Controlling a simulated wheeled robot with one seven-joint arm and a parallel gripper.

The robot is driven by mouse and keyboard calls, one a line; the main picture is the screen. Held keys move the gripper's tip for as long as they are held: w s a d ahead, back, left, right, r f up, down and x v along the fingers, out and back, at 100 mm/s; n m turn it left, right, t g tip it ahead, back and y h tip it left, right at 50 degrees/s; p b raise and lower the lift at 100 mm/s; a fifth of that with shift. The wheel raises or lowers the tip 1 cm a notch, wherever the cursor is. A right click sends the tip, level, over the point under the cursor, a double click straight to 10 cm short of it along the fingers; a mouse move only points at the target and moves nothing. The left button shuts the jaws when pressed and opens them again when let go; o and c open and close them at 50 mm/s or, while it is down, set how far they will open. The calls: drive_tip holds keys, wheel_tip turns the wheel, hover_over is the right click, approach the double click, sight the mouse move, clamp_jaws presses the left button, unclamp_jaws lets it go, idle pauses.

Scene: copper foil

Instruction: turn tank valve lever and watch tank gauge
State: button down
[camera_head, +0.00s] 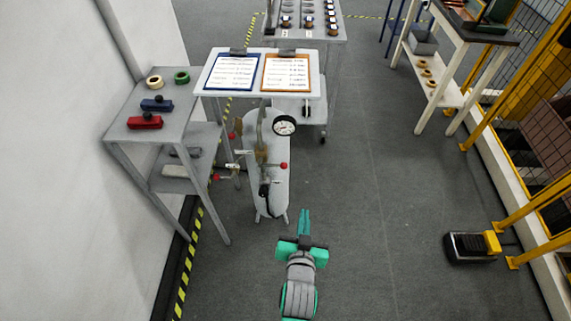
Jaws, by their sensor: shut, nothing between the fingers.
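The tank (268,180) is a grey upright cylinder on short legs, left of the picture's centre. Its round white tank gauge (284,125) with a dark rim faces me near the top; the needle is too small to read. Red-knobbed levers show around it: one knob (283,166) on the tank's front right, others (217,178) to its left. I cannot tell which is the tank valve lever. My gripper (304,211) is shut and empty, its teal fingers pointing away from me, in front and to the right of the tank's foot, apart from it.
A grey shelf (163,125) with tape rolls and red and blue tools stands left. A small table (257,92) with two clipboards is behind the tank. A black and yellow pedal (472,247) lies right, by the yellow fence (520,110). The middle floor is clear.

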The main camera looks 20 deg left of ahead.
drive_tip(key=w+a+r+g+y, duration=0.1)
drive_tip(key=w+a+r, duration=0.6)
drive_tip(key=w+a, duration=0.1)
drive_tip(key=shift+w+r+n, duration=0.2)
drive_tip(key=shift+w+n, duration=0.2)
drive_tip(key=shift+w, duration=0.5)
hover_over(285, 164)
drive_tip(key=s+d, duration=0.1)
drive_tip(key=d, duration=0.1)
wheel_tip(285, 164, down, 4)
drive_tip(key=shift+s+a+f, duration=0.15)
drive_tip(key=shift+a+f, duration=0.05)
drive_tip(key=shift+f, duration=0.5)
drive_tip(key=shift+s+a+f, duration=0.15)
drive_tip(key=shift+a+f, duration=0.05)
drive_tip(key=shift+f, duration=0.45)
drive_tip(key=shift+s+a+f, duration=0.15)
drive_tip(key=shift+a+f, duration=0.05)
drive_tip(key=shift+f, duration=0.5)
drive_tip(key=shift+a+y, duration=0.1)
drive_tip(key=shift+y, duration=0.2)
